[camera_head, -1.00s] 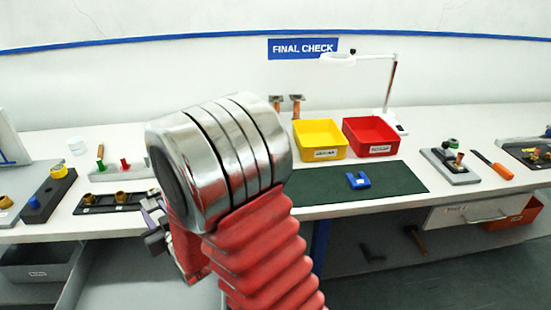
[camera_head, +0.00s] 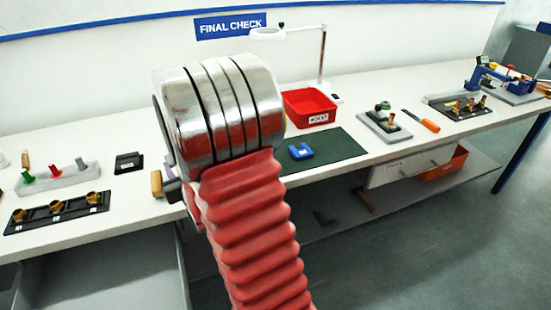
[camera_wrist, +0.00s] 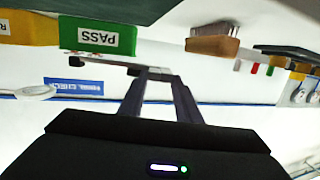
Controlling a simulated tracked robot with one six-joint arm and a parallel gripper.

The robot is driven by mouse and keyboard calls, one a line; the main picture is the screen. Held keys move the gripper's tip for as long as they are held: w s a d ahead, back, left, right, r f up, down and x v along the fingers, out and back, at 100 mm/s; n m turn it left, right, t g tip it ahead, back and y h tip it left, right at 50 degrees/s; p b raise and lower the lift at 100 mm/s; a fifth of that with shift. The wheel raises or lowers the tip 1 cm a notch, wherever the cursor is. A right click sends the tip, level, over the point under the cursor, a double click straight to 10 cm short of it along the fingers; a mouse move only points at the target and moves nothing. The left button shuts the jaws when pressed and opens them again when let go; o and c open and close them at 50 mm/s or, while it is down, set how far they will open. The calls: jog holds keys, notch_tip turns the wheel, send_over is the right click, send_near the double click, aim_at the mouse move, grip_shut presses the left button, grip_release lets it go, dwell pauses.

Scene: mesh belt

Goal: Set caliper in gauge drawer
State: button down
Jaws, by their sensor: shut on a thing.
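In the wrist view my gripper (camera_wrist: 153,76) has its two dark fingers close together on a thin grey bar, which looks like the caliper (camera_wrist: 103,61). The bar sticks out to the left of the fingertips, in front of the green PASS bin. In the head view my silver and red arm hides the fingertips and the caliper. A pale drawer (camera_head: 401,172) with a label and handle hangs under the bench's right part, well to the right of my arm. I cannot tell whether it is open.
The bench (camera_head: 230,195) holds a red bin (camera_head: 310,106), a blue U-shaped gauge (camera_head: 300,151) on a green mat (camera_head: 336,152), and an orange-handled tool (camera_head: 422,121). An orange bin (camera_head: 445,163) sits on the lower shelf. A wooden-handled brush (camera_wrist: 212,46) shows in the wrist view.

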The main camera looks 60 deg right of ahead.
jog(key=s+d+r+h, duration=0.1)
jog(key=s+d, duration=0.3)
jog(key=d, duration=0.3)
jog(key=s+d+r+m+h, duration=0.1)
jog(key=s+d, duration=0.4)
jog(key=d, duration=0.3)
jog(key=s+d+m+g+h, duration=0.1)
jog(key=s+d, duration=0.3)
jog(key=d, duration=0.3)
jog(key=shift+s+d+r, duration=0.15)
jog(key=shift+s+r, duration=0.1)
jog(key=shift+r, duration=0.15)
jog(key=shift+f, duration=2.95)
jog(key=shift+f, duration=2.05)
